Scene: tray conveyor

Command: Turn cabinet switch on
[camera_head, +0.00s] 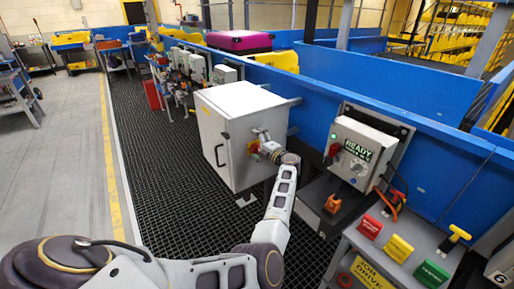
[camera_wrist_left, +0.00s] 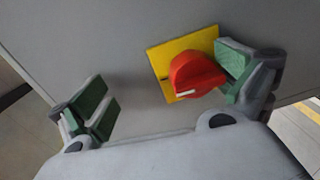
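The cabinet (camera_head: 228,140) is a light grey box with a dark handle on its front door, standing against the blue wall. In the left wrist view its switch is a red rotary knob (camera_wrist_left: 195,75) on a yellow plate (camera_wrist_left: 158,58), with a white mark on the knob. My left gripper (camera_head: 264,145) is at the cabinet front, mostly covering the switch in the head view. In the left wrist view the gripper (camera_wrist_left: 166,92) is open, its green-padded fingers wide apart. The right finger is right beside the knob; whether it touches is unclear. The left finger is well away from it.
A control box (camera_head: 352,150) labelled READY, with a red switch and a green light, is right of the cabinet. A grey panel (camera_head: 400,262) with red, yellow and green blocks is at front right. The dark mat floor (camera_head: 165,190) left of the cabinet is clear.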

